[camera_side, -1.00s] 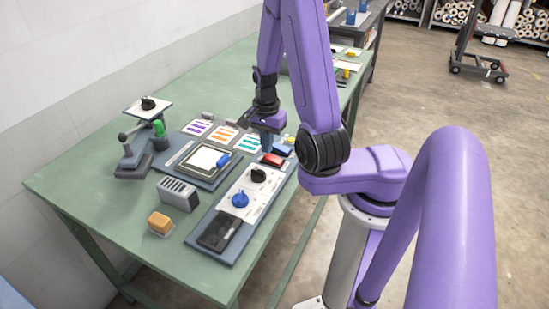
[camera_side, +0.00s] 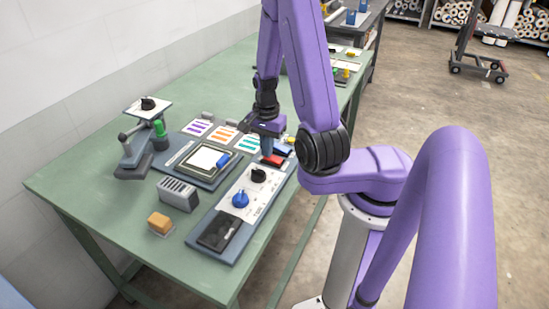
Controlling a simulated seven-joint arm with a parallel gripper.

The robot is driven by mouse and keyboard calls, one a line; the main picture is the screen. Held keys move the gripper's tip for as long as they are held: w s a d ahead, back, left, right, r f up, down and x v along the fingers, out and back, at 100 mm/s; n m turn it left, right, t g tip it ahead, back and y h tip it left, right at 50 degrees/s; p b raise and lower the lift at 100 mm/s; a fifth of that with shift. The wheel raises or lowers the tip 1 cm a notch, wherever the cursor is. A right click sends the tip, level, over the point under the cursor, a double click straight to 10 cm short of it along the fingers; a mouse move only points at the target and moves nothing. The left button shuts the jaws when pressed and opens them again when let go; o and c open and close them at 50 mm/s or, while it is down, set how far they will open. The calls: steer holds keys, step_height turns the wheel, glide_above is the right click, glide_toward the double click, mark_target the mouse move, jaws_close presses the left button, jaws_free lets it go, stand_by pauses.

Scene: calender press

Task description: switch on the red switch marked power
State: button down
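The red switch (camera_side: 274,160) sits near the far end of the grey control panel (camera_side: 192,240) along the table's right edge. A dark blue switch (camera_side: 283,150) sits just beyond it. The marking by the switch is not readable, and I cannot tell which way the switch is tipped.
The same panel bears a black knob (camera_side: 258,175), a blue knob (camera_side: 240,199) and a black plate (camera_side: 219,231). A framed plate with a blue handle (camera_side: 222,161), colour-striped cards (camera_side: 198,127), a grey slotted block (camera_side: 178,194) and an orange block (camera_side: 160,222) stand to the left.

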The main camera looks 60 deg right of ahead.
steer(key=shift+f, duration=0.2)
steer(key=shift+r, duration=3.5)
